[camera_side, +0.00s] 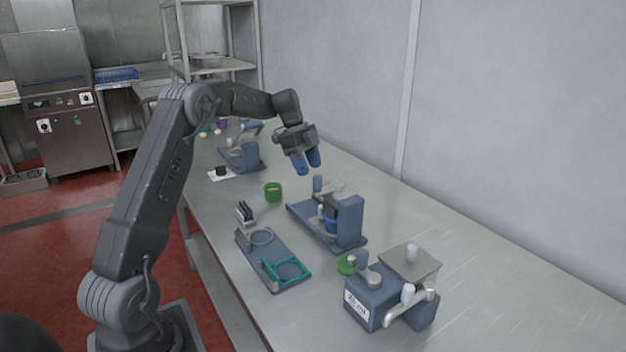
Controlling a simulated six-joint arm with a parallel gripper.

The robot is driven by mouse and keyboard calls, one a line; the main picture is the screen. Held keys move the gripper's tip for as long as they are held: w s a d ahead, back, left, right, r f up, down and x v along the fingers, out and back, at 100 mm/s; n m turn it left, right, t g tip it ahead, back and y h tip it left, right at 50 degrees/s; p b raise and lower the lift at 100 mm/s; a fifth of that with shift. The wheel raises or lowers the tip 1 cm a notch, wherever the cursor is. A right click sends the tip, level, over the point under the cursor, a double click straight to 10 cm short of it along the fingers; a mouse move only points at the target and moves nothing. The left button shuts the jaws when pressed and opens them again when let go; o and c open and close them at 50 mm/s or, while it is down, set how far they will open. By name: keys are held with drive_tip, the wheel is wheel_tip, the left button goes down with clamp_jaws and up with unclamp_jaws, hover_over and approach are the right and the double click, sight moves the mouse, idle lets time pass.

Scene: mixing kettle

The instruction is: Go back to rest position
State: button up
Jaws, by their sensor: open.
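My gripper (308,163) has blue fingertips and hangs over the table, above and behind the blue-grey stand (349,220). It is open, with nothing visible between its fingers. The blue-grey mixing device (372,305) with a white label and a light handle stands at the table's near right. A small green cup (273,191) stands on the table below and left of my gripper.
A blue-grey plate with rings (262,258) lies near the table's left edge. A green round piece (346,266) sits beside the device. Another blue-grey stand (240,158) is farther back. The table's right part (520,290) is clear, along the wall.

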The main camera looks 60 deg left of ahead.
drive_tip(key=shift+a+r, duration=0.1)
drive_tip(key=shift+r, duration=0.2)
drive_tip(key=s+d+r+n+y, duration=0.1)
drive_tip(key=s+d+r+n, duration=0.3)
drive_tip(key=d, duration=0.5)
drive_tip(key=s+d+r+n+y, duration=0.25)
drive_tip(key=s+d+r, duration=0.35)
drive_tip(key=d, duration=0.4)
drive_tip(key=s+d+f+n+t, duration=0.2)
drive_tip(key=s+d, duration=0.3)
drive_tip(key=s, duration=0.4)
drive_tip(key=s+d+f+n+t, duration=0.1)
drive_tip(key=s+d+n, duration=0.3)
drive_tip(key=s, duration=0.4)
drive_tip(key=shift+s+d+f+n+t+y, duration=0.35)
drive_tip(key=shift+s+f+n+t, duration=0.1)
drive_tip(key=shift+n, duration=0.1)
